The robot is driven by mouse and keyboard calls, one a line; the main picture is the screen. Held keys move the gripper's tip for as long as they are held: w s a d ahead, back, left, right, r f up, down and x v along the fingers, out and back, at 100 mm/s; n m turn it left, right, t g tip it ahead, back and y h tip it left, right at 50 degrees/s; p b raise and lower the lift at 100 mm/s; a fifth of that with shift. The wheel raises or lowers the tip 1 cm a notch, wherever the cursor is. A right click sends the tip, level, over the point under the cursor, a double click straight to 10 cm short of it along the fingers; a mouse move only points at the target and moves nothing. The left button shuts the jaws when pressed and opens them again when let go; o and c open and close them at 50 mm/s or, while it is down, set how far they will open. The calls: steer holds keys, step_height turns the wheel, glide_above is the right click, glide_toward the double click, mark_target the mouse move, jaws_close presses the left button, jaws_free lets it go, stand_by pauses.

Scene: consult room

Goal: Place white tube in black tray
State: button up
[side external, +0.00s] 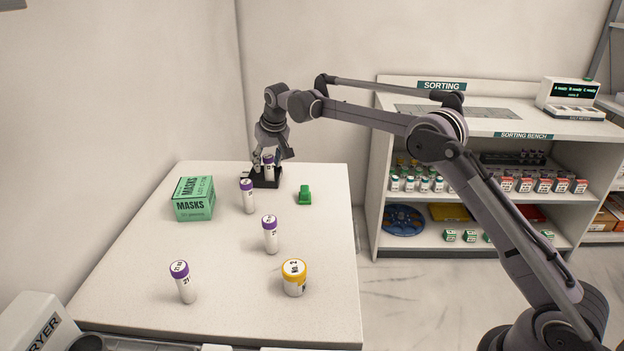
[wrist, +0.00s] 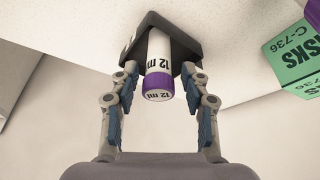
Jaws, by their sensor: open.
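A white tube with a purple cap (side external: 269,170) stands in the black tray (side external: 266,182) at the far end of the table. In the wrist view the same tube (wrist: 159,65) rises from the black tray (wrist: 190,45), its cap toward me. My gripper (side external: 270,160) is open around the tube, and the wrist view shows its fingers (wrist: 160,85) apart on both sides with gaps to the tube. Other white tubes with purple caps stand on the table: one near the tray (side external: 249,197), one mid-table (side external: 271,236), and one tilted-looking at the front left (side external: 184,283).
A green masks box (side external: 194,199) stands at the left, a small green object (side external: 304,195) right of the tray. A yellow-capped jar (side external: 294,279) stands at the front right. A sorting bench with filled shelves (side external: 480,235) is beyond the table's right edge.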

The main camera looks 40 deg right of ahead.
steer(key=d+v, duration=0.1)
steer(key=v, duration=0.9)
steer(key=s+a+r+n+t, duration=0.1)
steer(key=s+r, duration=0.1)
steer(key=s, duration=0.7)
steer(key=s+r, duration=0.3)
steer(key=s, duration=0.6)
steer(key=s+f, duration=0.5)
steer(key=s, duration=0.5)
steer(key=s+a+f+n+t, duration=0.1)
steer(key=s+f, duration=0.5)
steer(key=s, duration=0.4)
steer(key=shift+s+f+t+y, duration=0.25)
steer(key=shift+t+y, duration=0.05)
steer(key=shift+y, duration=0.1)
